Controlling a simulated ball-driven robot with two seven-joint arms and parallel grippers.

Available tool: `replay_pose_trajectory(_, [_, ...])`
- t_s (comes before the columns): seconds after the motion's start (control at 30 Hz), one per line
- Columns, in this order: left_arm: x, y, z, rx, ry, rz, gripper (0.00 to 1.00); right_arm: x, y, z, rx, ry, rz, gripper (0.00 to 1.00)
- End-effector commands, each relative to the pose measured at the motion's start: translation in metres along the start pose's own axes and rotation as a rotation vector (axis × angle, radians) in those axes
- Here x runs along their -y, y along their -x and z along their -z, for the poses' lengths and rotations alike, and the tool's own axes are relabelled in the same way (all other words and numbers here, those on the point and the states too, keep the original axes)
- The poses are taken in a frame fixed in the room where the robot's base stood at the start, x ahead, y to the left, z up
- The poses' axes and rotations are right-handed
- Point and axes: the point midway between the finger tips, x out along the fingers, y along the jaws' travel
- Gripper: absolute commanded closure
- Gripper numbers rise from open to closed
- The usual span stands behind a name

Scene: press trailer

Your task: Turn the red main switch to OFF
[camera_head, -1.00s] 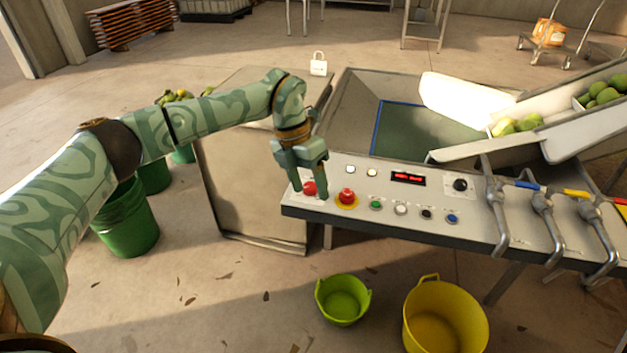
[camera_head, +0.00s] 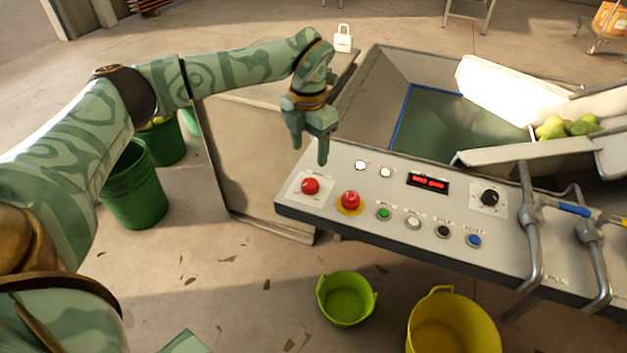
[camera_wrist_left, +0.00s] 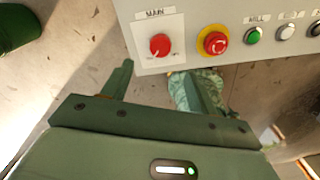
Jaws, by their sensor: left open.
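The red main switch (camera_head: 310,186) is a round red knob on a white plate at the left end of the control panel (camera_head: 400,190). In the left wrist view the switch (camera_wrist_left: 160,45) sits under the word MAIN, ahead of the fingers. My left gripper (camera_head: 309,150) is open and empty, above and behind the switch and apart from it. In the left wrist view its two fingers (camera_wrist_left: 160,85) point toward the panel edge. My right gripper does not show.
A red mushroom button (camera_head: 349,200) on a yellow ring is just right of the switch. Green, white, black and blue buttons follow, with a black knob (camera_head: 490,198) and a lit red display (camera_head: 428,182). Valve pipes (camera_head: 533,230) stand at right. Buckets (camera_head: 346,298) stand on the floor below.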

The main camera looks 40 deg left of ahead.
Motion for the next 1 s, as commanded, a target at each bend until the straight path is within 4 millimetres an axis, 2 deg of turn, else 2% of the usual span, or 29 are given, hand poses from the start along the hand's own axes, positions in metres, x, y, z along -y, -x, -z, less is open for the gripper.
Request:
replay_pose_trajectory(0.03, [0.000, -0.023, 0.000, -0.009, 0.000, 0.002, 0.41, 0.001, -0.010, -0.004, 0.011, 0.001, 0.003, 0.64])
replay_pose_trajectory(0.1, [0.000, -0.041, 0.000, -0.008, 0.000, 0.002, 0.41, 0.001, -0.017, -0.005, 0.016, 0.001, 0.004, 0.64])
replay_pose_trajectory(0.33, [0.001, -0.084, 0.000, -0.005, 0.000, 0.001, 0.41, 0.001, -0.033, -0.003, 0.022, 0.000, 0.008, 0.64])
replay_pose_trajectory(0.5, [0.001, -0.097, 0.000, 0.000, -0.001, 0.001, 0.41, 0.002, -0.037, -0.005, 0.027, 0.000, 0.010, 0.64])
replay_pose_trajectory(0.8, [0.000, -0.098, 0.000, 0.001, 0.000, 0.000, 0.41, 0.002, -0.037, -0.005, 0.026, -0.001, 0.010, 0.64])
replay_pose_trajectory(0.83, [0.000, -0.098, 0.000, 0.001, 0.000, 0.000, 0.44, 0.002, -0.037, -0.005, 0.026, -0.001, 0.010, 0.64])
replay_pose_trajectory(0.9, [0.000, -0.098, 0.000, 0.001, 0.000, 0.000, 0.63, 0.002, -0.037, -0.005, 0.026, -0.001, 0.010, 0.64])
replay_pose_trajectory(1.0, [0.000, -0.098, 0.000, 0.001, 0.000, 0.000, 0.85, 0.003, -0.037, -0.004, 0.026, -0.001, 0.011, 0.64])
